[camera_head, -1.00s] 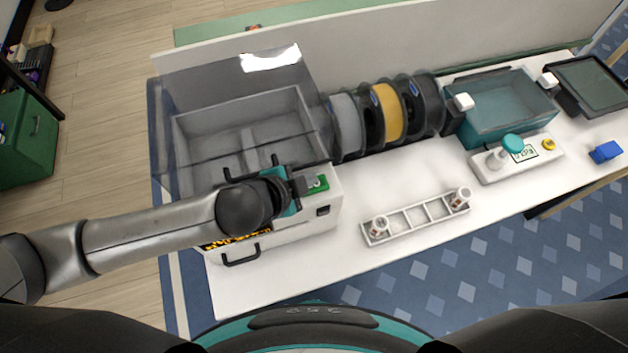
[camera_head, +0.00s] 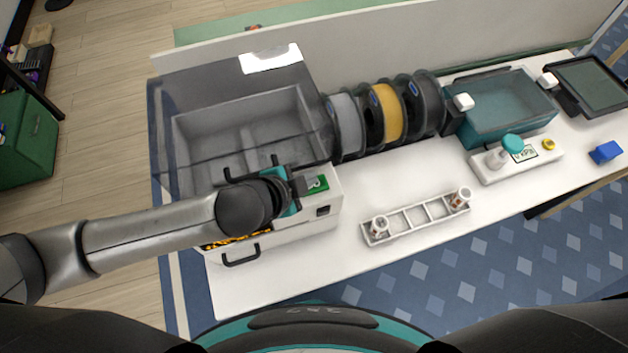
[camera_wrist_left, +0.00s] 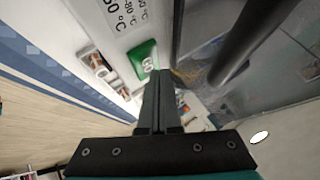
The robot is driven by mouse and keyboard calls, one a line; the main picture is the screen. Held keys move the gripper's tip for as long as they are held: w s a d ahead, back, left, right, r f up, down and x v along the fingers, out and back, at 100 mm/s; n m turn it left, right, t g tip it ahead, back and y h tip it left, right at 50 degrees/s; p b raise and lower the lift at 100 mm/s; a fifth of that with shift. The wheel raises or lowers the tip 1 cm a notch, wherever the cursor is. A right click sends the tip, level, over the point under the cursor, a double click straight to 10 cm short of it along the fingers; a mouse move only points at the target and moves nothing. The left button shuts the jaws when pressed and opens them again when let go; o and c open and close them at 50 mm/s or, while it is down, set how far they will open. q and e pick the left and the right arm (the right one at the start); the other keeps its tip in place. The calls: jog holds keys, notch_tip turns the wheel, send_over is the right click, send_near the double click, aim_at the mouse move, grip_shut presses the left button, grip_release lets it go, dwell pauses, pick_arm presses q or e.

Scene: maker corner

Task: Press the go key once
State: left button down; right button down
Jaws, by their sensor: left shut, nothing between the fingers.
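The green go key (camera_head: 317,184) is on the top front panel of the white machine (camera_head: 282,232), near its right corner. It also shows in the left wrist view (camera_wrist_left: 144,58), with a white mark on it. My left gripper (camera_head: 304,186) is shut and empty, with its fingertips right beside the key in the head view. In the left wrist view the shut fingers (camera_wrist_left: 158,78) reach to the key's near edge and hide part of it. I cannot tell whether they touch it. My right gripper is not in view.
The machine's clear lid (camera_head: 235,85) stands over a grey two-part bin behind the arm. Filament spools (camera_head: 388,112) stand to the right. A white rack (camera_head: 415,218) with small parts lies at the front. A teal bin (camera_head: 505,105) is further right. Bare table lies between them.

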pick_arm(q)
jog(key=shift+f, duration=0.15)
jog(key=shift+f, duration=0.35)
dwell(0.6)
jog(key=shift+r+p, duration=0.45)
jog(key=shift+p, duration=0.2)
notch_tip(320, 180, up, 6)
jog(key=p, duration=0.7)
jog(key=shift+r, duration=0.1)
